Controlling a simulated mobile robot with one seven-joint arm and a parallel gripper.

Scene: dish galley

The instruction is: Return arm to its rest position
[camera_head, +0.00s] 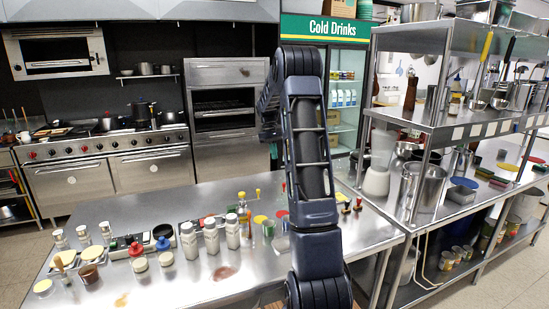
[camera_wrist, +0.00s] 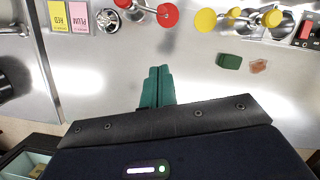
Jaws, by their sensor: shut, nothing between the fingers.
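My arm (camera_head: 312,180) rises in the middle of the head view and bends over at the top, its far part folded back out of sight. The gripper itself cannot be made out in the head view. In the wrist view my gripper (camera_wrist: 157,75) shows as two teal fingers pressed together, with nothing between them. They hang over a bare stretch of the steel counter (camera_wrist: 120,70).
The steel counter (camera_head: 190,210) holds white bottles (camera_head: 210,236), jars and dishes. A steel shelf unit (camera_head: 400,118) stands right of my arm. In the wrist view a red disc (camera_wrist: 168,15), a yellow disc (camera_wrist: 205,20) and a green block (camera_wrist: 229,62) lie beyond the fingers.

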